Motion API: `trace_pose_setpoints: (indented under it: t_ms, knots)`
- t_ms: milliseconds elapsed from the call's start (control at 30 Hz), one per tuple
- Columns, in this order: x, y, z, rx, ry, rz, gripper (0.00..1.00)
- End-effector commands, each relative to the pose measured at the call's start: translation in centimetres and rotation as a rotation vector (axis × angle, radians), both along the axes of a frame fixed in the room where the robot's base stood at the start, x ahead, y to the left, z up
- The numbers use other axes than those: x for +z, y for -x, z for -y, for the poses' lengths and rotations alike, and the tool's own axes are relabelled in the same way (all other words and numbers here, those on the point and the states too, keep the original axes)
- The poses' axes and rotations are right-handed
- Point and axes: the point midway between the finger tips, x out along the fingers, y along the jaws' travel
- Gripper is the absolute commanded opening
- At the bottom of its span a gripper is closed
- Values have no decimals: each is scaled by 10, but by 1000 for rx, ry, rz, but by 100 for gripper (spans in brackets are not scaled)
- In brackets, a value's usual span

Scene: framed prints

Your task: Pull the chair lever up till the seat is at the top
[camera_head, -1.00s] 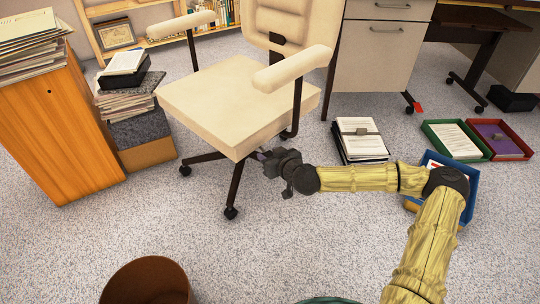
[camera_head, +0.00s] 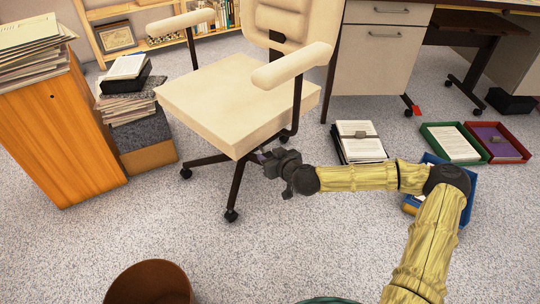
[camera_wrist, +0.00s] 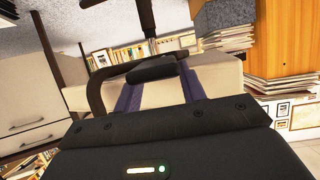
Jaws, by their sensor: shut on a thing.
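The cream office chair (camera_head: 235,100) stands on its dark wheeled base at the centre of the head view, with cream armrests and back. Its seat (camera_wrist: 215,85) also shows behind my fingers in the wrist view. My gripper (camera_head: 262,155) is under the right side of the seat. In the wrist view my gripper (camera_wrist: 160,88) has its two purplish fingers on either side of the chair lever's black paddle (camera_wrist: 155,69), and is shut on it. In the head view the lever is mostly hidden by my gripper and the seat.
An orange wooden cabinet (camera_head: 60,130) with paper stacks stands at the left. A brown bin (camera_head: 150,283) is at the front. Papers (camera_head: 358,142) and green (camera_head: 452,141), red and blue trays lie right of the chair. Carpet (camera_head: 120,235) in front is open.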

Motion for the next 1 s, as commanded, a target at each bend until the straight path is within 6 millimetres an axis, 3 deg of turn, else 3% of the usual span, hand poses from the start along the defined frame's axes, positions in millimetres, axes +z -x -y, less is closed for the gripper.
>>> trace_pose_setpoints:
  t_ms: [1000]
  knots:
    - [24,0,-1,4,-2,5,17]
